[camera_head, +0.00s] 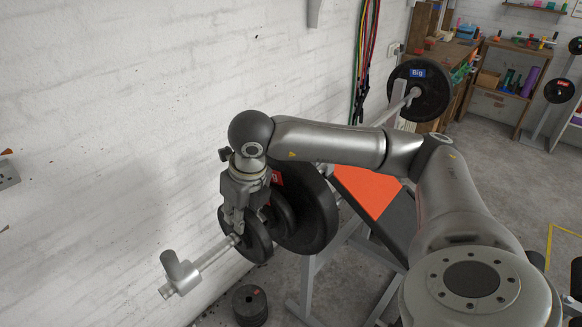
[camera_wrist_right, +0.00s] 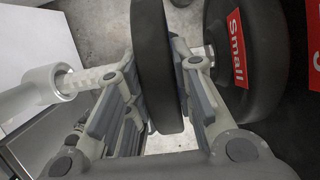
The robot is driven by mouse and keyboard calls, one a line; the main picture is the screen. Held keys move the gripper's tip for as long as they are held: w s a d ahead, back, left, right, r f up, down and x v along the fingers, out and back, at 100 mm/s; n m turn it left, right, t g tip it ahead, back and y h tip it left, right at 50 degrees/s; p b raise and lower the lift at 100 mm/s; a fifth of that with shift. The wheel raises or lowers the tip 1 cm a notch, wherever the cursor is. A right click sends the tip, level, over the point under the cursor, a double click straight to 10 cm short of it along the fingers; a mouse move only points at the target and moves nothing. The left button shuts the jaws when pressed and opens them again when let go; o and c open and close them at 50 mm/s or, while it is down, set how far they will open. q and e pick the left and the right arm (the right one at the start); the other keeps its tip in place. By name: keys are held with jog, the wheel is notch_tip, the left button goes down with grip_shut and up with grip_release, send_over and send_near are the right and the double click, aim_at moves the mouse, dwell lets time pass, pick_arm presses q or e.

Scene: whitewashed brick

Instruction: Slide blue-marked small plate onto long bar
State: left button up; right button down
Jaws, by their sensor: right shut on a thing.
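My right gripper (camera_head: 237,222) is shut on a small black plate (camera_head: 257,240). The plate stands upright, and the long bar (camera_head: 212,257) appears to run through it; the fingers hide part of its middle. In the right wrist view, the same plate (camera_wrist_right: 154,50) is between the fingers, and the bar (camera_wrist_right: 40,92) shows to its left. No blue mark shows on the visible sides of the held plate. A red-marked "Small" plate (camera_wrist_right: 237,50) sits just inward on the bar, apart from the held one at the visible gap. My left gripper is not in view.
A large black plate (camera_head: 312,215) with a red mark is farther inward. A grey T-shaped collar (camera_head: 180,275) is at the bar's near end. A "Big" blue-marked plate (camera_head: 432,95) is on the far end. The orange-and-black bench (camera_head: 368,190) and a floor stack (camera_head: 250,305) are nearby.

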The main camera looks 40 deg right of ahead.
jog(key=shift+w, duration=0.1)
dwell(1.2)
jog(key=shift+w+r, duration=0.2)
jog(key=shift+r, duration=0.1)
dwell(0.3)
jog(key=shift+d, duration=0.2)
jog(key=shift+w+d+b, duration=0.15)
jog(key=shift+d+b, duration=0.6)
jog(key=shift+d, duration=0.55)
jog(key=c, duration=1.2)
grip_release()
jog(key=shift+o, duration=0.2)
jog(key=shift+a, duration=0.15)
